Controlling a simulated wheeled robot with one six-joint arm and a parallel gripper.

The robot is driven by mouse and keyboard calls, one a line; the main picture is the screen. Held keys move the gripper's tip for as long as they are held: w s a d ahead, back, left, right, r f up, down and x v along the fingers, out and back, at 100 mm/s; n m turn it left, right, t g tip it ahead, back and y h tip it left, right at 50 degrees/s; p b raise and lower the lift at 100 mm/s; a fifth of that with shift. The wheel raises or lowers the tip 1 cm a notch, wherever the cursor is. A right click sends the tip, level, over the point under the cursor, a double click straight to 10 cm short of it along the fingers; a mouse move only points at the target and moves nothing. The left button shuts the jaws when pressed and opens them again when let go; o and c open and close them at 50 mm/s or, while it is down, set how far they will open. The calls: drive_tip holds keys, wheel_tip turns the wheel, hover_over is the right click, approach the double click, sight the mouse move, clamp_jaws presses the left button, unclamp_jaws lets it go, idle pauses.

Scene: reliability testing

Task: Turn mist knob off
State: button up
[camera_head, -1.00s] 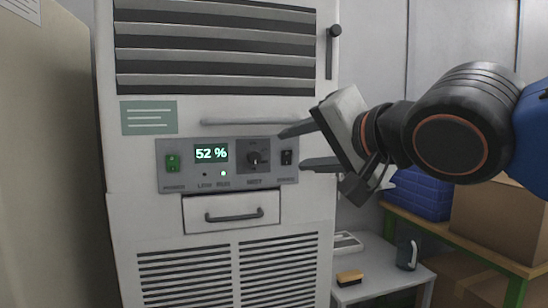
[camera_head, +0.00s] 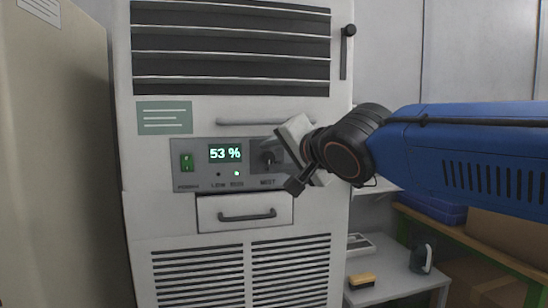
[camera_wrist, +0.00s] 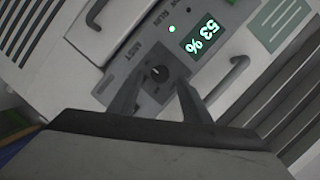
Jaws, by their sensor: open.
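The mist knob (camera_head: 267,157) is a round black dial on the grey control panel (camera_head: 205,181) of a tall white machine. In the wrist view the knob (camera_wrist: 158,73) shows between and just beyond my two fingertips, with a light pointer mark. My gripper (camera_wrist: 155,84) is open, its fingers to either side of the knob; I cannot tell whether they touch it. In the head view my gripper (camera_head: 283,155) is at the panel's right end and hides part of it. The display (camera_head: 225,153) reads 53 %, and a green light (camera_head: 237,173) is lit beside RUN.
A green power switch (camera_head: 187,162) is at the panel's left. A drawer with a dark handle (camera_head: 247,216) lies below, and a long grey handle (camera_head: 262,121) above. A side table (camera_head: 400,283) with a mug (camera_head: 421,258) and brush (camera_head: 362,281) stands at right.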

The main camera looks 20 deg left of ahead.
drive_tip(key=shift+x, duration=0.85)
drive_tip(key=c, duration=1)
drive_tip(key=shift+c, duration=0.2)
